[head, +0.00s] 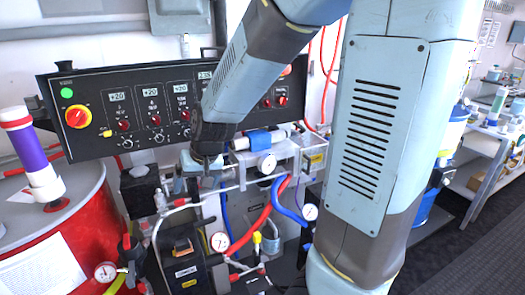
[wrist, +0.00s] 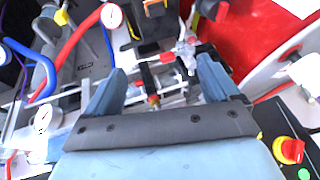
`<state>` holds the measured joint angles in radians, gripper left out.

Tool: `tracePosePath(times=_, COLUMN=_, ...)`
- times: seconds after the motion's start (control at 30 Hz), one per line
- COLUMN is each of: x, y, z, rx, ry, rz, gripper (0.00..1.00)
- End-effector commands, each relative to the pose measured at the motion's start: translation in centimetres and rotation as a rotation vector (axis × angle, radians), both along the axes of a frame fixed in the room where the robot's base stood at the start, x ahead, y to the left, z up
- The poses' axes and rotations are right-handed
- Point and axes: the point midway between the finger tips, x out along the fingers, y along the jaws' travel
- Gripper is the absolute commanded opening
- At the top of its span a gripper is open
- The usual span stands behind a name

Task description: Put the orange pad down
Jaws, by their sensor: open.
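My gripper (head: 203,168) hangs in front of the black control panel, above the pipes and hoses. In the wrist view its two blue fingers (wrist: 162,80) stand wide apart, with no pad between them. Pipe fittings with a small red and brass part show beyond the gap. I cannot clearly make out an orange pad. A small orange-yellow patch (head: 182,246) shows on top of a black unit below my gripper. An orange patch also shows at the top edge of the wrist view (wrist: 155,9); I cannot tell whether either is the pad.
The control panel (head: 92,138) has displays and knobs. A red drum (head: 85,225) with a purple-and-white cylinder (head: 33,160) stands at left. Red hoses (head: 252,230), blue hoses and gauges (head: 220,241) crowd below my gripper. Open floor (head: 465,255) shows at right.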

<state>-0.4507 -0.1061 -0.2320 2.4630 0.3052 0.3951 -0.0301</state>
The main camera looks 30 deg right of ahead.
Motion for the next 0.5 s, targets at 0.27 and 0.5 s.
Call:
tracePosePath(times=0.27, x=-4.4, y=-4.5, z=6.8, rx=-0.014, ry=-0.053, rz=0.014, gripper=0.88)
tracePosePath(times=0.5, x=-9.5, y=-8.2, z=11.2, rx=-0.082, ry=-0.096, rz=0.007, gripper=0.88)
